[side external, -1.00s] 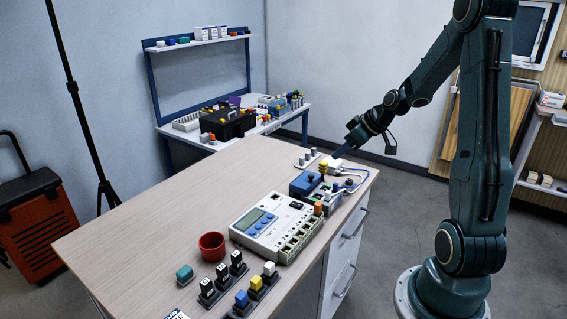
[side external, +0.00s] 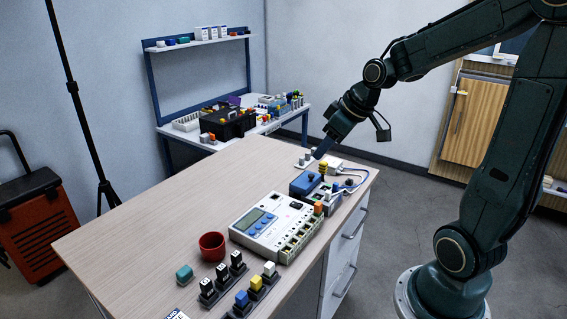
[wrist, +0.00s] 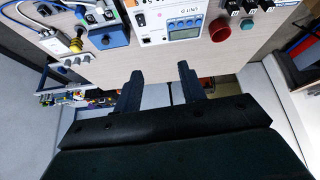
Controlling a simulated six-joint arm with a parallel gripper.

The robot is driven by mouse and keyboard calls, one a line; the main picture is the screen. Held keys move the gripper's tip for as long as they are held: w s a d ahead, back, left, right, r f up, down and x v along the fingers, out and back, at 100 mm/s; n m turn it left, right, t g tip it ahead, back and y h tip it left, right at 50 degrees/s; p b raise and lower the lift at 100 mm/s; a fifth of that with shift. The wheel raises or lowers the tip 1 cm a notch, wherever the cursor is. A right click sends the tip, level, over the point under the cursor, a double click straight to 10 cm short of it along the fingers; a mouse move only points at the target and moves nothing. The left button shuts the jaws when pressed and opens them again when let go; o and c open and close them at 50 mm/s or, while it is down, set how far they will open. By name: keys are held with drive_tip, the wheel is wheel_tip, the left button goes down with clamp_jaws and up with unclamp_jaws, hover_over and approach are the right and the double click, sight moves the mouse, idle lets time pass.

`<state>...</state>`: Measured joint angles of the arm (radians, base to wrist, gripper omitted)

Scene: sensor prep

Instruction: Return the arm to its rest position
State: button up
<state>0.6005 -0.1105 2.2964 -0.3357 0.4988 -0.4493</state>
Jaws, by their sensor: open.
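My gripper (side external: 322,151) is above the far end of the wooden table in the side view, pointing down and left near the small grey posts. In the wrist view my gripper (wrist: 160,82) shows two dark fingers spread apart with nothing between them. The table (side external: 150,215) lies below the fingers. My arm is bent, with its elbow raised at the upper right of the side view. Whether the fingertips touch anything is hard to tell in the side view, but the wrist view shows them clear of the objects.
A white meter unit (side external: 262,222), a blue device (side external: 305,184) with cables, a red cup (side external: 212,246) and several plug blocks (side external: 243,298) stand on the table. The table's left part is bare. A back bench (side external: 200,140) holds a black bin (side external: 228,122).

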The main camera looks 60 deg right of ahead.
drive_tip(key=s+a+r, duration=0.2)
drive_tip(key=s+a, duration=0.4)
drive_tip(key=s, duration=0.1)
drive_tip(key=s+a+r+m, duration=0.1)
drive_tip(key=s+a+r, duration=0.1)
drive_tip(key=s+a, duration=0.4)
drive_tip(key=shift+s+a+r, duration=0.25)
drive_tip(key=shift+s+a, duration=0.1)
drive_tip(key=shift+s, duration=0.4)
